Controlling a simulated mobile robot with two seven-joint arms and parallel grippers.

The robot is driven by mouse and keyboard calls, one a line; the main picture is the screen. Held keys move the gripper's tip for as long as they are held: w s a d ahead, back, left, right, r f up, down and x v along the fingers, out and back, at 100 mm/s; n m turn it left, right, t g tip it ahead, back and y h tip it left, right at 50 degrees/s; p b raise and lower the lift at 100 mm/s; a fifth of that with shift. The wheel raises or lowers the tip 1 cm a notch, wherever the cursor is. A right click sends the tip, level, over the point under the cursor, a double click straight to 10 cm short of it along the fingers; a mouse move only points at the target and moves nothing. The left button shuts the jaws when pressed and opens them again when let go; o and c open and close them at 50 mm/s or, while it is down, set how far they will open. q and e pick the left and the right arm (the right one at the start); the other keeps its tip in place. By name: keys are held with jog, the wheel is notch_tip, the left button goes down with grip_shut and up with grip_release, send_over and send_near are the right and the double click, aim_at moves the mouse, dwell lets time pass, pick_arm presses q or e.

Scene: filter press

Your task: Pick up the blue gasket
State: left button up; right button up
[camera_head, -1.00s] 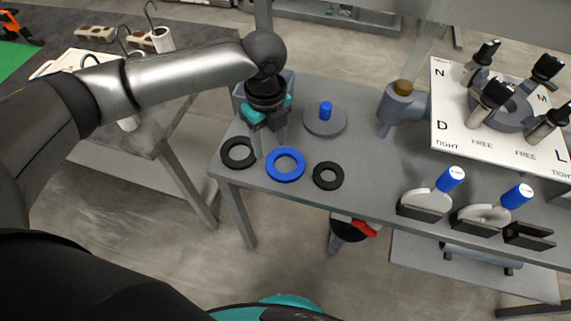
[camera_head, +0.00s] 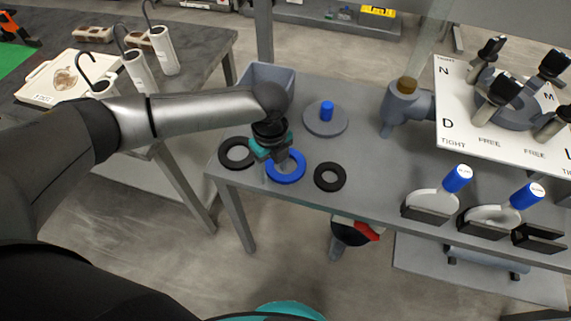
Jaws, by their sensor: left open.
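The blue gasket (camera_head: 288,178) is a flat ring lying on the grey table near its front left edge. A black ring (camera_head: 237,153) lies to its left and another black ring (camera_head: 330,176) to its right. My left gripper (camera_head: 275,168) points down over the left part of the blue gasket, with its jaws open. It partly covers the ring's upper left. I cannot tell whether the fingers touch the ring. My right gripper does not show.
Behind the gasket are a grey bin (camera_head: 267,73) and a round grey disc (camera_head: 326,120) with a blue knob. A grey pipe fitting (camera_head: 402,105), a white lettered board (camera_head: 478,125) and blue-handled valves (camera_head: 432,203) stand to the right. The table's front edge is close to the rings.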

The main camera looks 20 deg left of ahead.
pick_arm(q)
grip_shut()
dwell(0.3)
dwell(0.4)
